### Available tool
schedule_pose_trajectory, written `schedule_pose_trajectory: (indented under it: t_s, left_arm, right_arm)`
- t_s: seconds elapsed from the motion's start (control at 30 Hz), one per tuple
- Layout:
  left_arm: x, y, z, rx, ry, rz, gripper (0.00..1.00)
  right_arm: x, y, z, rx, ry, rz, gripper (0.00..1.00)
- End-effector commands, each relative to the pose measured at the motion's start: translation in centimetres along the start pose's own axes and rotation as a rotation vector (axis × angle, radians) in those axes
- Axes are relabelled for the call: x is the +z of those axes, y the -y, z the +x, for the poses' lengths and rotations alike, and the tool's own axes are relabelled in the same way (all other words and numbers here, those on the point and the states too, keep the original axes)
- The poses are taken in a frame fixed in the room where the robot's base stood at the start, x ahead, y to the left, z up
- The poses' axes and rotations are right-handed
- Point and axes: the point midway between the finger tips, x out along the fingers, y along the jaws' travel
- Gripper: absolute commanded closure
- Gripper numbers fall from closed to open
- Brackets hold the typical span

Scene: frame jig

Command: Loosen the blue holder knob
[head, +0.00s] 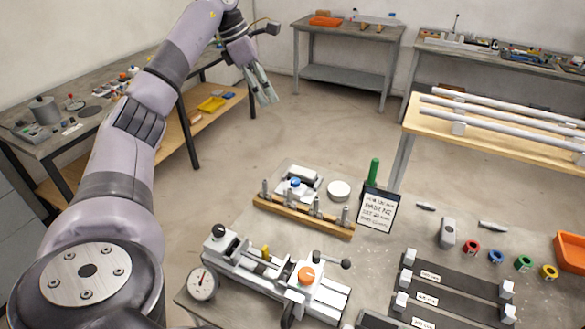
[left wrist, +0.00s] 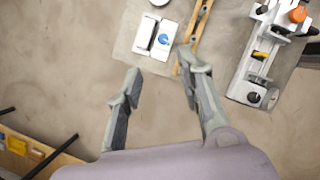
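The blue holder knob (head: 295,183) sits on a small white holder (head: 301,178) at the far left part of the bench. In the left wrist view the blue knob (left wrist: 163,39) shows on the white holder (left wrist: 146,43), beyond my fingertips. My left gripper (head: 265,97) hangs in the air past the bench's far edge, above and to the left of the holder in the head view. In the left wrist view my left gripper (left wrist: 160,66) has its two fingers well apart with nothing between them. My right gripper is not in view.
A wooden rail with several metal pins (head: 303,216) lies just in front of the holder. A white clamp jig with an orange knob (head: 306,275) and a dial gauge (head: 202,284) stand nearer. A green-handled tool (head: 374,171) and sign (head: 378,208) are to the right.

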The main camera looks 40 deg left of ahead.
Motion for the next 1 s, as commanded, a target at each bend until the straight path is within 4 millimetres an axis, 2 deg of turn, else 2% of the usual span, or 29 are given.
schedule_pose_trajectory:
  t_s: [0.03, 0.2, 0.3, 0.4, 0.53, 0.77, 1.0]
  left_arm:
    - [-0.8, 0.0, 1.9, 0.000, -0.001, 0.000, 0.66]
    - [-2.6, 0.0, 6.3, -0.001, -0.001, 0.000, 0.66]
    - [-3.6, 0.0, 8.8, 0.000, 0.000, 0.000, 0.66]
    - [-4.3, 0.0, 10.4, 0.000, 0.000, 0.000, 0.66]
    - [-4.8, 0.0, 11.6, 0.000, 0.000, 0.000, 0.66]
    - [-4.9, 0.0, 12.9, -0.003, -0.003, 0.000, 0.66]
    - [-4.9, 0.1, 17.5, -0.004, -0.004, 0.001, 0.66]
  right_arm:
    - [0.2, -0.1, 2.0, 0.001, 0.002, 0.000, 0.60]
    - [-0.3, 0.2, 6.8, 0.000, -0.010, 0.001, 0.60]
    - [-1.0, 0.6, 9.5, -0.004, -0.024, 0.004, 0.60]
    - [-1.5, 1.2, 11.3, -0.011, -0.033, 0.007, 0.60]
    - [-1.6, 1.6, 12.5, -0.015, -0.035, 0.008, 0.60]
    - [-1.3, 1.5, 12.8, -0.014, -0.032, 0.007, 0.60]
    - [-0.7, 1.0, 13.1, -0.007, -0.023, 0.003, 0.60]
